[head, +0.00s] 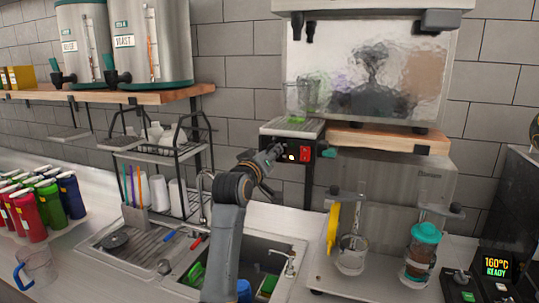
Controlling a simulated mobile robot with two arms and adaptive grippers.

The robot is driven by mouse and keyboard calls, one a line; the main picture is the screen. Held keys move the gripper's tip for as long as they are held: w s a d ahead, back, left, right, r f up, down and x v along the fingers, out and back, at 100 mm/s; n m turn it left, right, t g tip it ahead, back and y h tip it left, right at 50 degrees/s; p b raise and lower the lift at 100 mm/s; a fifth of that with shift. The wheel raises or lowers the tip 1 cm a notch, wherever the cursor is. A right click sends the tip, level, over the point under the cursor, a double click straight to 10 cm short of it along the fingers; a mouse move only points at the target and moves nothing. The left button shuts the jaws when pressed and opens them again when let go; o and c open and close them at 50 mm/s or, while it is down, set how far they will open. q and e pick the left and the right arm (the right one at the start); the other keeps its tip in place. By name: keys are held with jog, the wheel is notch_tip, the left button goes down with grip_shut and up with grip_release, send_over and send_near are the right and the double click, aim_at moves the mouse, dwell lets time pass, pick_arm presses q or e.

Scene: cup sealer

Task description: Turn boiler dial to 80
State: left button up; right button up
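The boiler, a steel box with a shiny front (420,75), stands at the upper right. Below it at left is a dark control panel (318,145) with a red switch (305,153) and small white marks. A teal knob or lever sticks out right of the switch; I cannot tell which. No dial scale or number is readable. My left arm rises from the bottom centre, and its dark gripper (273,154) is at the panel's left end. It covers that part, and any dial there is hidden. Finger opening and contact are unclear. My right gripper is not in view.
A sink (290,240) and drying rack (165,150) lie below and left. Colored bottles (30,215) and a glass pitcher (36,268) stand at far left. At right are a stand with cups (350,255) and a display (496,264) reading 160°C READY.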

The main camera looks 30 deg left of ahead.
pick_arm(q)
jog(key=shift+f, duration=0.1)
dwell(0.4)
jog(key=o, duration=1.2)
jog(key=shift+c, duration=0.2)
jog(key=shift+s, duration=0.1)
jog(key=v, duration=1.1)
jog(key=shift+s+d, duration=0.2)
jog(key=shift+s, duration=0.2)
